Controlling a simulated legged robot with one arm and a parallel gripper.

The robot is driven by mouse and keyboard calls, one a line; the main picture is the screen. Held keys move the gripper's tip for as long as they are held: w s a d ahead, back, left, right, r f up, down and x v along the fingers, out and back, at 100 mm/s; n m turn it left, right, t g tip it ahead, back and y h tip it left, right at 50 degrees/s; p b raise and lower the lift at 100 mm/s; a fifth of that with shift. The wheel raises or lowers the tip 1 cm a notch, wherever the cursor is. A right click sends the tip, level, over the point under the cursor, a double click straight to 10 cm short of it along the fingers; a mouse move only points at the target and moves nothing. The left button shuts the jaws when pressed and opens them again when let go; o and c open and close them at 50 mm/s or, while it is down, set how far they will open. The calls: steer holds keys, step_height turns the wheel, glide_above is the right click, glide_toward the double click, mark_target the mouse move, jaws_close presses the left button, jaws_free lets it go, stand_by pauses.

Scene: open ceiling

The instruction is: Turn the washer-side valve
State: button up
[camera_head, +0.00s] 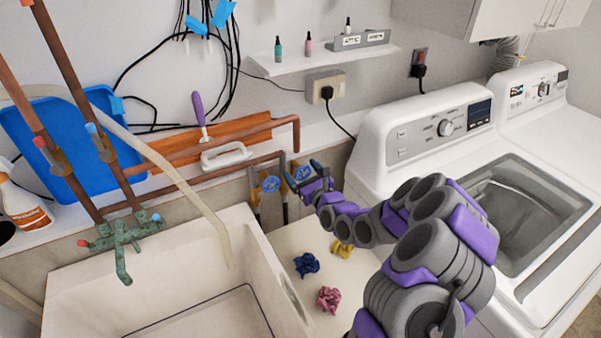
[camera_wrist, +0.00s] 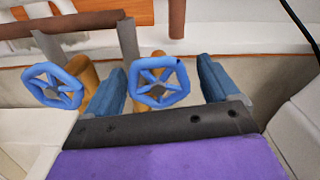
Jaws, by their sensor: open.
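Two blue valve handwheels on brass-coloured bodies sit side by side against the wall between the sink and the washer. The washer-side valve (camera_wrist: 159,82) is the right one, and the other valve (camera_wrist: 52,86) is to its left. In the head view the washer-side valve (camera_head: 302,173) is partly behind my gripper (camera_head: 308,168), and the left valve (camera_head: 270,183) is clear. In the wrist view my gripper (camera_wrist: 160,85) is open, with one blue finger on each side of the washer-side wheel. I cannot tell whether either finger touches it.
The washer (camera_head: 430,135) stands close on the right, with a second machine (camera_head: 540,95) beyond it. The sink (camera_head: 165,290) is on the left. Copper pipes (camera_head: 225,145) run above the valves. Blue, yellow and pink crumpled items (camera_head: 328,299) lie below my arm.

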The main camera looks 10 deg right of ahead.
steer(key=shift+w+a+r, duration=0.1)
steer(key=shift+w+a, duration=0.1)
steer(key=shift+w, duration=0.25)
steer(key=shift+c, duration=0.4)
steer(key=c, duration=0.9)
